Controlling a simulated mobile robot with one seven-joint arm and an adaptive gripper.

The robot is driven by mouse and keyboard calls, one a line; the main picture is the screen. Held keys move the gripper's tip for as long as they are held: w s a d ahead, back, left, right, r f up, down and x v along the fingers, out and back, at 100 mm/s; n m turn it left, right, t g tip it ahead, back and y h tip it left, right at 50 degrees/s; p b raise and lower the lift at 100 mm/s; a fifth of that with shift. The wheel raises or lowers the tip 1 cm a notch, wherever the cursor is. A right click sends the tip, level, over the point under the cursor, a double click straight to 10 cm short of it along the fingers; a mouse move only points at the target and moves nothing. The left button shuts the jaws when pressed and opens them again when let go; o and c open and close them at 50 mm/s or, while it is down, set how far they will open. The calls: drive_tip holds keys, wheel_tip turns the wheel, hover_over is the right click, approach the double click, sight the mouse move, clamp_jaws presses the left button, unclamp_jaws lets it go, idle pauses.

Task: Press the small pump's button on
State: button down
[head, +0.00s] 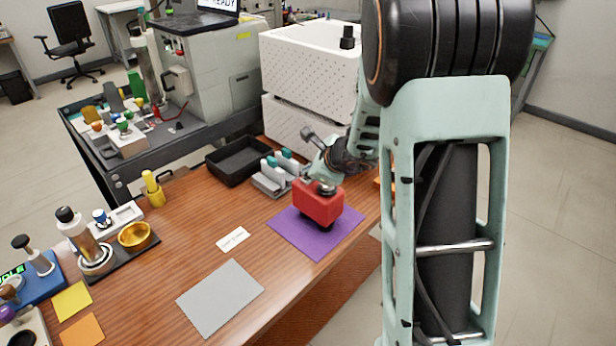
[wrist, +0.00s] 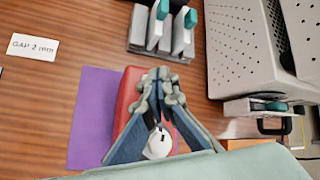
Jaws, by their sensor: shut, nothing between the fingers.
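A red box-shaped unit (head: 318,206), which appears to be the small pump, stands on a purple mat (head: 290,233). It also shows in the wrist view (wrist: 127,104), partly covered by my gripper. A round pale knob or button (wrist: 158,144) shows between my finger links in the wrist view. My gripper (head: 322,178) is directly above the red unit in the head view. In the wrist view its fingertips (wrist: 161,78) are together and empty, over the unit's far part. I cannot tell whether they touch it. My gripper hides much of the unit's top.
A rack with teal-topped pieces (head: 272,180) stands just behind the mat, beside a black tray (head: 237,160). White perforated boxes (head: 308,75) rise at the back right. A grey sheet (head: 220,298) and a white label card (head: 233,238) lie on the open wooden table in front.

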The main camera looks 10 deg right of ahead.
drive_tip(key=shift+f+b, duration=0.3)
drive_tip(key=shift+f, duration=0.05)
drive_tip(key=shift+r, duration=0.1)
idle(0.5)
drive_tip(key=shift+r+p, duration=1.05)
drive_tip(key=shift+r, duration=0.15)
drive_tip(key=shift+r, duration=0.1)
wheel_tip(320, 180, up, 5)
drive_tip(key=p, duration=0.4)
